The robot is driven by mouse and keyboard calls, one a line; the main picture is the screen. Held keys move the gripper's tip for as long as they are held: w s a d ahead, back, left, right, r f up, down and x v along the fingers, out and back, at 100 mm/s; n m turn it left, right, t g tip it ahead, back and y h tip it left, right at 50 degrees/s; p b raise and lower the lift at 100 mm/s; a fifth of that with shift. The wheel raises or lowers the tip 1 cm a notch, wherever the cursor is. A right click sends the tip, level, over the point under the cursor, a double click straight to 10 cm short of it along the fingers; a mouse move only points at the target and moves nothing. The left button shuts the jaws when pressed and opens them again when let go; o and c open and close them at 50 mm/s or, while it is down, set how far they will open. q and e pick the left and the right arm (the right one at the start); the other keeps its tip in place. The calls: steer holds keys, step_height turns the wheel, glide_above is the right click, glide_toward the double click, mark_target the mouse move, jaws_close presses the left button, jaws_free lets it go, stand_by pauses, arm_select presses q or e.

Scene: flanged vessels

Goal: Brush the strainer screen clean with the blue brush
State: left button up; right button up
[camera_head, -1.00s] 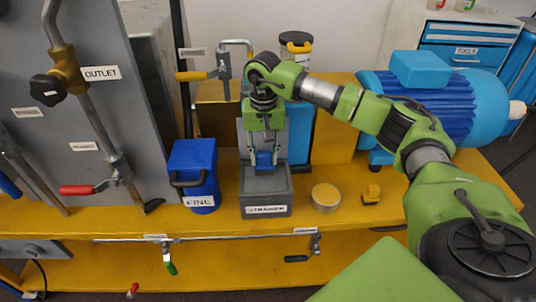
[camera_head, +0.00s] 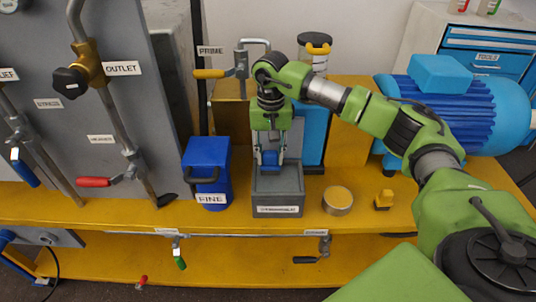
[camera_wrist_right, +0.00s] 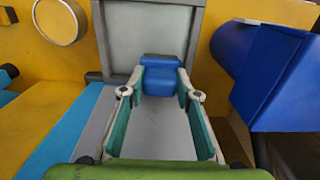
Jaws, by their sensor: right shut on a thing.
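The blue brush (camera_head: 270,158) is in my right gripper (camera_head: 270,161), which is shut on it and points down. In the wrist view the blue block of the brush (camera_wrist_right: 160,78) sits between the fingertips of the same gripper (camera_wrist_right: 160,82). The grey box with the strainer label (camera_head: 278,190) stands on the yellow bench just below the brush. In the wrist view a light grey panel in a darker frame (camera_wrist_right: 152,35), seemingly the strainer's inside, lies by the brush. I cannot tell whether the brush touches it. My left gripper is out of view.
The blue FINE box (camera_head: 205,165) stands left of the strainer. A large blue motor (camera_head: 445,105) is at the right. Valves and pipes (camera_head: 110,110) are at the left.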

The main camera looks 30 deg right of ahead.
steer(key=shift+s+d+f, duration=0.1)
steer(key=shift+s+d, duration=0.55)
steer(key=shift+d, duration=0.25)
steer(key=shift+s+d, duration=0.4)
steer(key=shift+d, duration=0.25)
steer(key=shift+s+d, duration=0.35)
steer(key=shift+d, duration=0.3)
steer(key=shift+a, duration=0.15)
steer(key=shift+s+a, duration=0.2)
steer(key=shift+a, duration=0.5)
steer(key=shift+s+a, duration=0.2)
steer(key=shift+a, duration=0.45)
steer(key=shift+s+a, duration=0.2)
steer(key=shift+a, duration=0.5)
steer(key=shift+f, duration=0.1)
steer(key=shift+s, duration=0.1)
